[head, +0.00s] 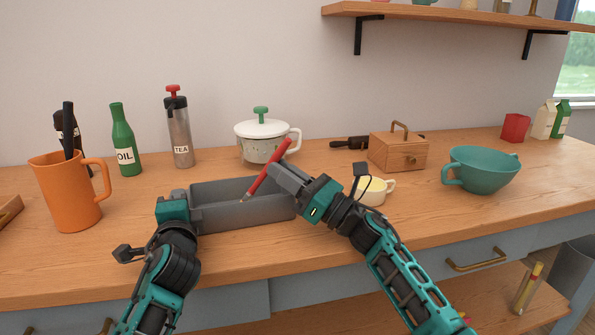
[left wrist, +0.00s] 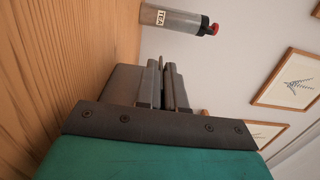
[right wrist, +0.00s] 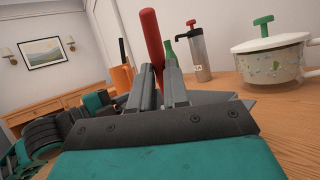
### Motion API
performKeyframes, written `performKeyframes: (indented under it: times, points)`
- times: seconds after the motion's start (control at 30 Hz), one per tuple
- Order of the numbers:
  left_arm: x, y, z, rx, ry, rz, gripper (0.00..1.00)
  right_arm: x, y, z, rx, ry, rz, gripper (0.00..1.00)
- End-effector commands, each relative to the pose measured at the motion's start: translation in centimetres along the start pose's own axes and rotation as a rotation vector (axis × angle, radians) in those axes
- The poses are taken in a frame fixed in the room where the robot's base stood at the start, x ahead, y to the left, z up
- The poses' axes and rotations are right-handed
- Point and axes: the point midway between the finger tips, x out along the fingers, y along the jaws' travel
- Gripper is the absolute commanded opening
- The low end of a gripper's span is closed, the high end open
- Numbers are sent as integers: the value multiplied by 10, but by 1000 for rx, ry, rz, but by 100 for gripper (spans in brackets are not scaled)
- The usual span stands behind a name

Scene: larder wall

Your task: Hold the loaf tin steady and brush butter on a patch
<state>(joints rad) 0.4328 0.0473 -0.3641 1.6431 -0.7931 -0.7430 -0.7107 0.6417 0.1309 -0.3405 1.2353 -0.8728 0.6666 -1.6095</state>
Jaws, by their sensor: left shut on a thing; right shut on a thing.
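The grey loaf tin (head: 245,217) stands on the worktop in front of the white pot. My left gripper (head: 183,197) is shut on the left end wall of the tin; the tin's wall also shows beside the fingers (left wrist: 165,90) in the left wrist view (left wrist: 121,84). My right gripper (head: 280,170) is shut on the red brush (head: 266,169), which slants with its tip (head: 243,200) low over the tin. The brush's red handle also rises between the fingers in the right wrist view (right wrist: 151,42). The tin's floor is mostly hidden, so no butter patch shows.
Behind stand a white pot (head: 262,142) with a green knob, a tea flask (head: 179,135) and an oil bottle (head: 122,140). An orange jug (head: 68,195) is at left. A cream cup (head: 373,190), wooden box (head: 398,152) and teal bowl (head: 482,171) are at right.

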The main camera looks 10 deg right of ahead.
Motion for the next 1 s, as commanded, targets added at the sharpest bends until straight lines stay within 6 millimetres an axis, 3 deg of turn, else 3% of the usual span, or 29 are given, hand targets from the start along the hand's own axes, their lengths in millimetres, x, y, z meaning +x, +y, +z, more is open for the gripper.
performKeyframes:
  times: [0.57, 0.7, 1.0]
  points:
    - [0, 0, 0, 0, 1, -1, 0, 33, 36, -20, 1, 1, 0, 0]
    - [0, 0, 0, 0, 1, -1, 0, 42, 38, -1, -7, -2, 3, 0]
    - [0, 0, 0, 0, 1, 0, 0, 52, 41, 22, -3, -1, 1, 0]
